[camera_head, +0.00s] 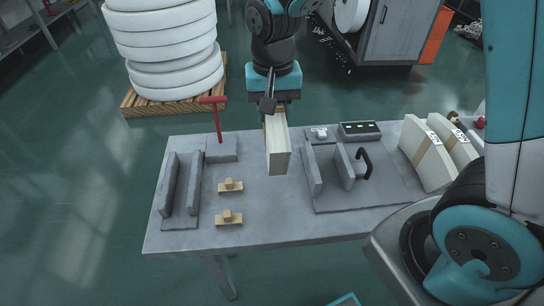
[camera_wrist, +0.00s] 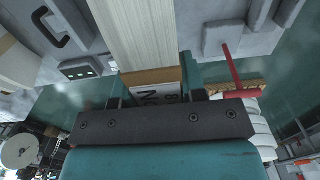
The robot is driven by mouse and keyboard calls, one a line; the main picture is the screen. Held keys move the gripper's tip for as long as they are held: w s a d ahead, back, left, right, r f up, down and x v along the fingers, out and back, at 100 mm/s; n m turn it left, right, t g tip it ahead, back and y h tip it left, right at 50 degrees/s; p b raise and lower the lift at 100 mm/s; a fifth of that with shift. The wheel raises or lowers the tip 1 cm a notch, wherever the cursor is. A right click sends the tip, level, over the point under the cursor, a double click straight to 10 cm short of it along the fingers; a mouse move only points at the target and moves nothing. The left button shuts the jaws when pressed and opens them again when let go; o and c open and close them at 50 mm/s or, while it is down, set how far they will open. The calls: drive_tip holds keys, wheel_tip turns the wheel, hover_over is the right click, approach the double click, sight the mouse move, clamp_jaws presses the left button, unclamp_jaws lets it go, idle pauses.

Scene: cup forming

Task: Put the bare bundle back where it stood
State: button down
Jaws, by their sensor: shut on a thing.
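My gripper (camera_head: 272,104) is shut on a cream bundle (camera_head: 279,156) of flat sheets, held upright above the middle of the table (camera_head: 262,222). In the wrist view the bundle (camera_wrist: 136,32) runs away from the jaws (camera_wrist: 160,98), with a tan strip and a white printed label near them. I cannot tell how far its lower end is above the table. Two other cream bundles with tan bands and labels, a nearer one (camera_head: 428,165) and one behind it (camera_head: 462,153), lean at the table's right end.
An upright two-walled holder (camera_head: 180,192) stands at left. Two small tan blocks (camera_head: 230,185) lie beside it, near a red T-handle (camera_head: 217,120) on a grey block. Right of the held bundle is a plate station (camera_head: 330,195) with a black handle and a control box (camera_head: 360,131).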

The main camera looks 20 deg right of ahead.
sight(275, 137)
wheel_tip(275, 137, down, 13)
drive_tip(key=shift+f, duration=0.15)
drive_tip(key=shift+f, duration=0.15)
drive_tip(key=c, duration=0.7)
unclamp_jaws()
wheel_tip(275, 137, up, 12)
drive_tip(key=shift+f, duration=0.15)
drive_tip(key=s+r+n, duration=0.1)
drive_tip(key=s+r, duration=0.1)
drive_tip(key=s+a+r+n+y, duration=0.1)
drive_tip(key=s+r+n, duration=0.1)
drive_tip(key=s+r, duration=0.1)
drive_tip(key=s+a+r+n+y, duration=0.1)
drive_tip(key=s+r+n, duration=0.1)
drive_tip(key=s, duration=0.1)
drive_tip(key=shift+s+a+r, duration=0.15)
drive_tip(key=shift+a+r, duration=0.05)
drive_tip(key=shift+a, duration=0.05)
drive_tip(key=s+r+n, duration=0.1)
drive_tip(key=s+n, duration=0.1)
drive_tip(key=s, duration=0.1)
drive_tip(key=s+a+r+n+y, duration=0.1)
drive_tip(key=s+n, duration=0.1)
drive_tip(key=s, duration=0.2)
drive_tip(key=s+a+r+n+y, duration=0.1)
drive_tip(key=s+r, duration=0.1)
drive_tip(key=s, duration=0.1)
drive_tip(key=shift+s+n, duration=0.15)
drive_tip(key=shift+n, duration=0.25)
